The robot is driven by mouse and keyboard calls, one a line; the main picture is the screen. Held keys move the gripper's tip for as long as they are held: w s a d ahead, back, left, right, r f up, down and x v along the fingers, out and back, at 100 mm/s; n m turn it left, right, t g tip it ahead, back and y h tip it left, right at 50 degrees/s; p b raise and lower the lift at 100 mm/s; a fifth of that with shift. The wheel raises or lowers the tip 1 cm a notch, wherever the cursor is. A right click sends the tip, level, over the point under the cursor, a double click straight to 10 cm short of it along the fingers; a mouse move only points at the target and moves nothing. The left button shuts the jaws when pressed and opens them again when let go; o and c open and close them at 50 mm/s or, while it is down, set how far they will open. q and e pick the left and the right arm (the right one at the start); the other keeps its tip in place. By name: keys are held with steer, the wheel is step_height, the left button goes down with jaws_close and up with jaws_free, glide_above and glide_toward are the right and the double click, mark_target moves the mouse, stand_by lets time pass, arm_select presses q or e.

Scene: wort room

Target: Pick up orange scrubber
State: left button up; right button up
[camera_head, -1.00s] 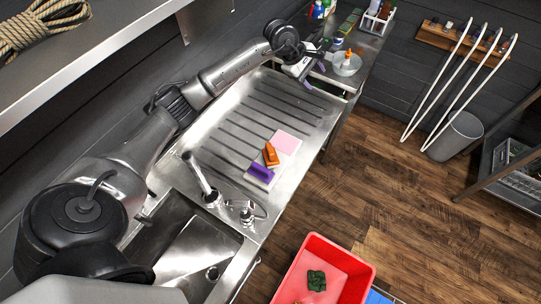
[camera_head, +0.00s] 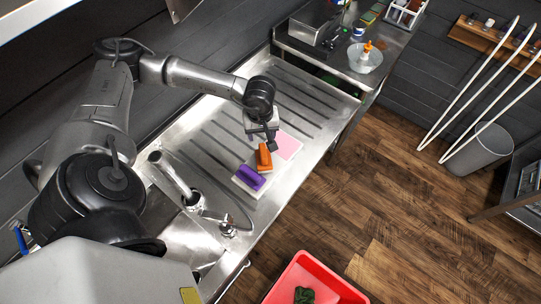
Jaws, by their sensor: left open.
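My left gripper (camera_head: 270,141) points down just above the far end of the orange scrubber. It is open, and its fingers are small and dark here. I cannot tell whether they touch the scrubber. My right gripper is out of view.
A steel tap (camera_head: 178,178) stands at the near side of the drainboard, beside the sink. A bowl (camera_head: 364,58) with an orange-topped bottle sits on the far counter. A red crate (camera_head: 318,277) stands to the lower right. The drainboard's far end is clear.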

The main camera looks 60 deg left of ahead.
arm_select(q)
steer(key=f, duration=0.1)
steer(key=p, duration=0.1)
glide_above(264, 154)
steer(key=f, duration=0.7)
steer(key=shift+s+d+f, duration=0.15)
steer(key=shift+d, duration=0.05)
steer(key=shift+f, duration=0.65)
steer(key=shift+a+f+p, duration=0.2)
steer(key=shift+f+p, duration=0.85)
steer(key=shift+f, duration=1.7)
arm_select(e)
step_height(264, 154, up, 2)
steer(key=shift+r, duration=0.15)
arm_select(q)
steer(key=shift+c, duration=0.2)
